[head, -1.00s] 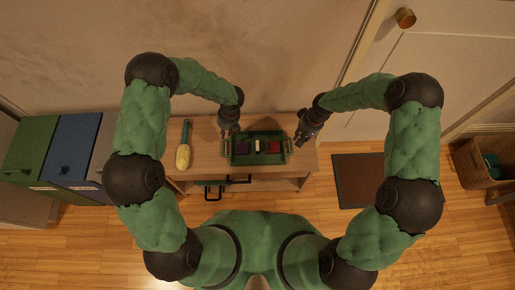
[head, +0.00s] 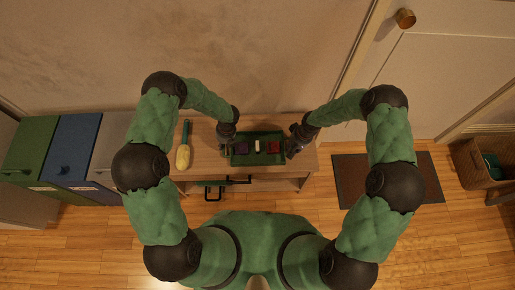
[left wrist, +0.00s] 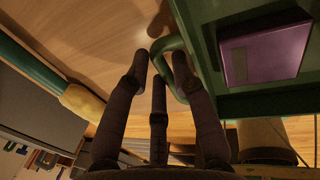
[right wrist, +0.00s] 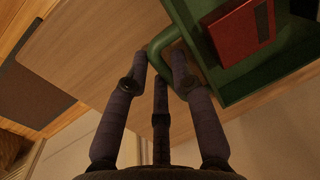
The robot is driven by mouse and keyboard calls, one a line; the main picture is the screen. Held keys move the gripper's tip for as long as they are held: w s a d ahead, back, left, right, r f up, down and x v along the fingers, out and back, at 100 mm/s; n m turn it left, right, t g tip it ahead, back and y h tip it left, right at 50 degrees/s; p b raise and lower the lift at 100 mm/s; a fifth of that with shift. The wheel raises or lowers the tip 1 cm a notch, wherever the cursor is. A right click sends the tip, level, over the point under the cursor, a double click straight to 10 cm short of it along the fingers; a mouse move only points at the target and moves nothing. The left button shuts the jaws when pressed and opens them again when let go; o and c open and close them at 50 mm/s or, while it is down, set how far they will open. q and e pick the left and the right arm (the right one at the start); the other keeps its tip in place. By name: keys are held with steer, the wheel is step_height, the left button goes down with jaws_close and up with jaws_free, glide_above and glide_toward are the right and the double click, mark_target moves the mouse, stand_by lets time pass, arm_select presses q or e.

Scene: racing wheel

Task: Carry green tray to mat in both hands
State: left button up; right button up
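The green tray (head: 258,162) sits on the wooden table (head: 205,160), carrying a purple box, a small pale item and a red box. My left gripper (head: 227,146) is at its left handle. In the left wrist view my fingers (left wrist: 160,58) are apart, with the green handle (left wrist: 162,52) between them. My right gripper (head: 296,150) is at the right end. In the right wrist view its fingers (right wrist: 159,58) are also apart around the handle (right wrist: 160,42). Neither grips firmly. The brown mat (head: 348,182) lies on the floor right of the table, partly hidden by my right arm.
A yellow-ended tool with a green handle (head: 183,155) lies at the table's left. Green and blue cabinets (head: 70,145) stand further left. A wicker basket (head: 478,165) is at the far right. Wooden floor is clear around the mat.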

arm_select(q)
steer(key=shift+f, duration=0.2)
arm_select(e)
steer(key=shift+f, duration=0.15)
arm_select(q)
jaws_close()
arm_select(e)
jaws_close()
arm_select(q)
steer(key=shift+r, duration=0.15)
